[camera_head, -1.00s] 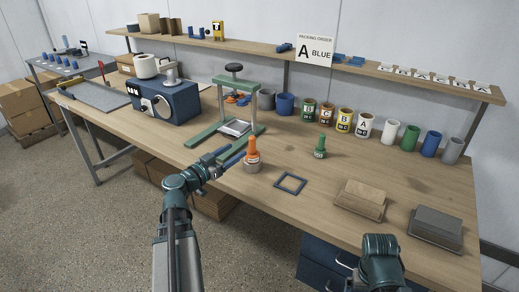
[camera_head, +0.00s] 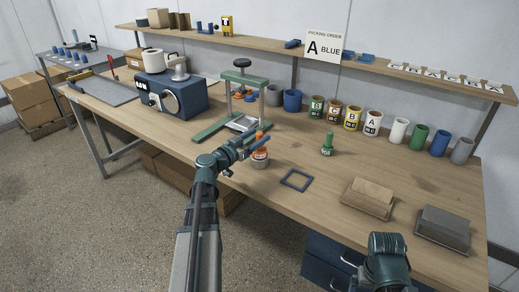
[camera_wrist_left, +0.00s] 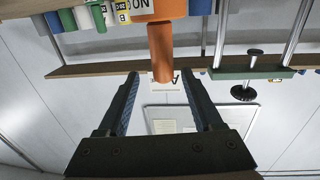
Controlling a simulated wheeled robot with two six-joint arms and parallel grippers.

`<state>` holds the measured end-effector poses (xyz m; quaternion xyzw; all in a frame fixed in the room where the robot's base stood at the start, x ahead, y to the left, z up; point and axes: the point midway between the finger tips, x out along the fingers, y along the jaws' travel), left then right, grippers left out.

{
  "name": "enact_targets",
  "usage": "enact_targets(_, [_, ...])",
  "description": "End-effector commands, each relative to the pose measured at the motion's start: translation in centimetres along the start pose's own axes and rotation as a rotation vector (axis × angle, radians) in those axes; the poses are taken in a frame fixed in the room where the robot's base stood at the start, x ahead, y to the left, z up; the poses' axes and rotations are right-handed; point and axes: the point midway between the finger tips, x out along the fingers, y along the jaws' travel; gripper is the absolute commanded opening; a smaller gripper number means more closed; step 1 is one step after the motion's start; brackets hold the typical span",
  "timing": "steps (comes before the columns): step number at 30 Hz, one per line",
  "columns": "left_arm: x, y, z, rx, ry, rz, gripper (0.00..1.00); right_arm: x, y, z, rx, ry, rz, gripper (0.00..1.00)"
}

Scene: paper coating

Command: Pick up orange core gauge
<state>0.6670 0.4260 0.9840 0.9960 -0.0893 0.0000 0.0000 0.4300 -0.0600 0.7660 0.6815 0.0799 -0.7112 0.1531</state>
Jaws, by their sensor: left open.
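The orange core gauge (camera_head: 261,153) stands upright near the front edge of the workbench, on a grey round base. My left gripper (camera_head: 258,143) is at the gauge's upper part and partly hides it in the head view. In the left wrist view the gauge's orange handle (camera_wrist_left: 161,50) points between the two spread fingers of my left gripper (camera_wrist_left: 158,88). The fingers are open and I see no contact with the handle. My right arm (camera_head: 388,262) shows at the bottom right, but its fingertips are not clear.
A green gauge (camera_head: 328,143) stands to the right. A green press stand (camera_head: 224,128) is behind left. Two blocks, tan (camera_head: 368,198) and grey (camera_head: 443,229), lie at right. Coloured cups line the back.

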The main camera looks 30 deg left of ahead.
Motion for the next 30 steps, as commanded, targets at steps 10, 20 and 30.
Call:
enact_targets(10, [4.0,-0.6,0.9,0.0,0.0,0.002,0.67,0.9,-0.1,-0.1,0.0,0.0,0.0,1.0])
enact_targets(20, [5.1,-0.5,0.8,0.0,0.0,0.0,0.67,0.8,-0.1,-0.1,0.0,0.0,0.0,1.0])
enact_targets(30, [5.1,-0.5,0.8,0.0,0.0,0.0,0.08,0.8,-0.1,-0.1,0.0,0.0,0.0,1.0])
